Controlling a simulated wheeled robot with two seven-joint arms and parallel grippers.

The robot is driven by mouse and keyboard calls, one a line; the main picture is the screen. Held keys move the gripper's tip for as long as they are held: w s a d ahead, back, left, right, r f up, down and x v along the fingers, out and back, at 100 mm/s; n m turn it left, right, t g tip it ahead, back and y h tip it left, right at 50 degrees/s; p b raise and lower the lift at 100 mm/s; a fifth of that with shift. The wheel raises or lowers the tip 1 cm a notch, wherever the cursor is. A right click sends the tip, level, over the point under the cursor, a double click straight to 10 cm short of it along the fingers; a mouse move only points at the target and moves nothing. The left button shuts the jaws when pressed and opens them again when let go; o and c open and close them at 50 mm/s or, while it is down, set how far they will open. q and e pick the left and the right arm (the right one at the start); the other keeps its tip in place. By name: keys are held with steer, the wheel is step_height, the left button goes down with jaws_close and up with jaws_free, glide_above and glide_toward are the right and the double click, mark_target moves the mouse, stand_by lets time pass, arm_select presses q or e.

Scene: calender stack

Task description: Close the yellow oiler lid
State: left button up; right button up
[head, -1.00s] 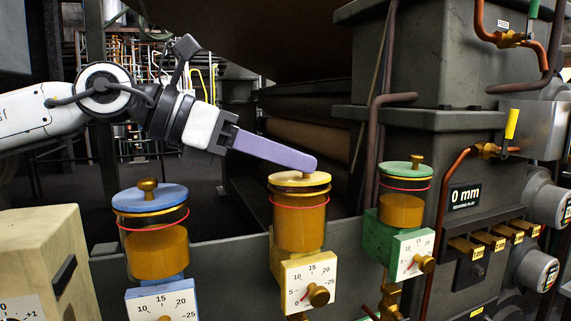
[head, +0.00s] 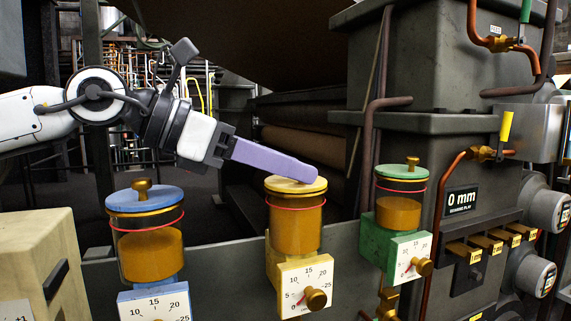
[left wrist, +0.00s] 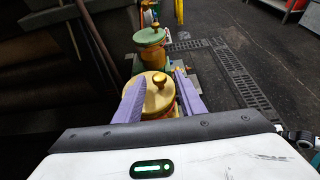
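The yellow oiler (head: 296,228) is a glass cup of amber oil with a red ring, above a yellow dial block. Its round yellow lid (head: 287,187) lies over the cup top and looks nearly level. Whether it is fully seated I cannot tell. My left gripper (left wrist: 160,77) is open, its purple fingers on either side of the lid's brass knob (left wrist: 159,80) in the left wrist view. In the head view the near finger (head: 268,158) reaches over the lid and hides the knob. My right gripper is not in view.
The blue oiler (head: 148,240) stands to the left and the green oiler (head: 400,207) to the right, both with lids and knobs on top. A dark machine housing (head: 400,70) with copper pipes rises behind on the right. A beige box (head: 35,255) is at lower left.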

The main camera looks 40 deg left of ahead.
arm_select(q)
steer(key=shift+s+a+r, duration=0.2)
steer(key=shift+s, duration=0.1)
steer(key=b+v, duration=0.2)
steer(key=v, duration=0.7)
steer(key=shift+s, duration=0.25)
steer(key=shift+a, duration=0.1)
